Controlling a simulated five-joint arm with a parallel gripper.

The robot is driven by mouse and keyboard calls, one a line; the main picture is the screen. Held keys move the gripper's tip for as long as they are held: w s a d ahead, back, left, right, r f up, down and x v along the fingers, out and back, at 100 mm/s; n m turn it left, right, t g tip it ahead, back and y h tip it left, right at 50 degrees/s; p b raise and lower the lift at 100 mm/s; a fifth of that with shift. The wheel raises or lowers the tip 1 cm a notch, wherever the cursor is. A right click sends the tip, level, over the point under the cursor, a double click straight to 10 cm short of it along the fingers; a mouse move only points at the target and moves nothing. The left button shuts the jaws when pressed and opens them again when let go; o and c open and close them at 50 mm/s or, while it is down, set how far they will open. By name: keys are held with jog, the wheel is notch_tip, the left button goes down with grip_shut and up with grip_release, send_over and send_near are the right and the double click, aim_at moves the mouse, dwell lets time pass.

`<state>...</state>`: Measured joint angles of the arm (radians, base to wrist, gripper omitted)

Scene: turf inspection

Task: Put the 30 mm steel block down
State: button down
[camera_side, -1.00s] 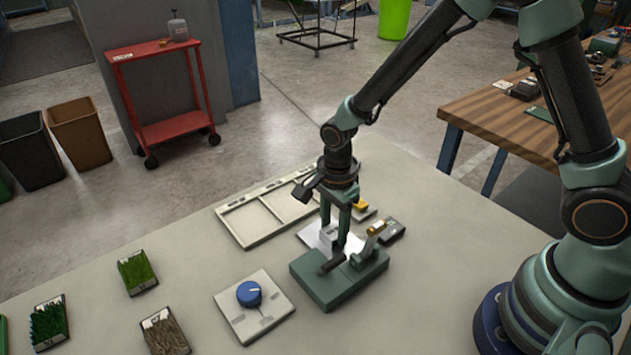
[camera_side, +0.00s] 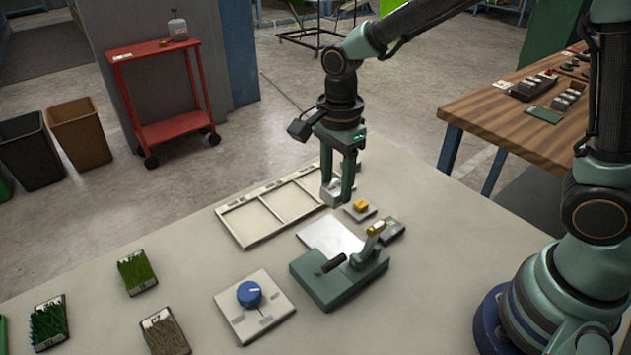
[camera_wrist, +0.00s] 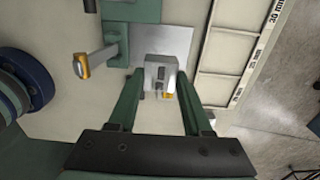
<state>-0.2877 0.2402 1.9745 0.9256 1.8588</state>
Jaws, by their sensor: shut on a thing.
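The 30 mm steel block (camera_side: 330,192) is a small grey metal block between the fingers of my gripper (camera_side: 336,188). My gripper is shut on it and holds it up above the table, behind the white sheet. In the wrist view the block (camera_wrist: 160,74) sits between the two green fingertips of my gripper (camera_wrist: 158,92), with a dark marking on its face. The divided tray (camera_side: 240,238) lies to the left of and behind the block in the side view. In the wrist view its rim (camera_wrist: 208,75) shows at the right, with size labels, one reading 30 mm.
The green fixture with a lever (camera_side: 335,285) stands in front, beside the white sheet (camera_side: 332,235). A yellow button on a plate (camera_side: 361,206) is right of the block. A blue knob panel (camera_side: 250,294) and several turf samples (camera_side: 137,272) lie front left.

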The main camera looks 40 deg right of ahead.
aim_at(338, 185)
notch_tip(338, 185, up, 8)
jog(key=shift+w+d+r, duration=0.1)
jog(key=shift+d+r, duration=0.15)
jog(key=shift+d, duration=0.05)
jog(key=d+f, duration=0.1)
jog(key=d, duration=2)
jog(key=f, duration=1.9)
jog(key=shift+w+a+f, duration=0.15)
jog(key=shift+w+a, duration=0.15)
jog(key=shift+w, duration=0.1)
jog(key=shift+f, duration=0.15)
jog(key=shift+c, duration=1.7)
grip_release()
